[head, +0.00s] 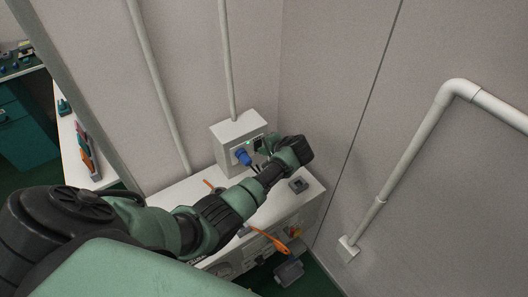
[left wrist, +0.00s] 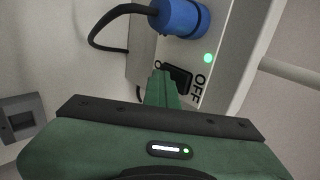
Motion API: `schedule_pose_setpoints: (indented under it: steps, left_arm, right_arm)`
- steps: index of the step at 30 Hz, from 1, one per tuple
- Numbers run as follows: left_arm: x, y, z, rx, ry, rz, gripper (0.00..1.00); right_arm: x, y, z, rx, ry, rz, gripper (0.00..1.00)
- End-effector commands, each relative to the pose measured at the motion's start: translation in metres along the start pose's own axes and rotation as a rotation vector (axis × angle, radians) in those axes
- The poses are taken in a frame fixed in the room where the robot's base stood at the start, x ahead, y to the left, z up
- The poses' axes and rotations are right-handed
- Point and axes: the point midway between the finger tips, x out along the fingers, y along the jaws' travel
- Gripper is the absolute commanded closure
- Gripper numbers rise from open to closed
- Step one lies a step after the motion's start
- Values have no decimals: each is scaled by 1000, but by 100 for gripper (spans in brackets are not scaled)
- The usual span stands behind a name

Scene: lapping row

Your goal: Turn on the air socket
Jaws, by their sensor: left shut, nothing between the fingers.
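The air socket is a white wall box (head: 233,131) above the white bench, with a blue plug (head: 243,157) in its front. In the left wrist view the blue plug (left wrist: 181,17) has a black cable. Below it are a lit green lamp (left wrist: 208,58) and a black rocker switch (left wrist: 181,76). "OFF" is printed on the switch's right; the label on its left is mostly hidden. My left gripper (left wrist: 162,77) is shut and empty, its fingertips at the switch and covering part of it. I cannot tell whether they touch. My right gripper is not in view.
The white bench (head: 310,196) runs below the box, bearing a small grey block (head: 298,185) and an orange-handled tool (head: 268,238). A wall pipe (head: 408,151) runs down at the right. Another bench (head: 103,178) stands at the left.

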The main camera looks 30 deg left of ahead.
Motion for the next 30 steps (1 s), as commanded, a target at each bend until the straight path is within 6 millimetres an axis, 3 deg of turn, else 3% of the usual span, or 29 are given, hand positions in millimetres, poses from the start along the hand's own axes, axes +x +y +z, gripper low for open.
schedule_pose_setpoints:
  steps: [30]
  left_arm:
    - [-9,-14,1,-2,-2,-10,100]
  right_arm:
    - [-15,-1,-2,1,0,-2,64]
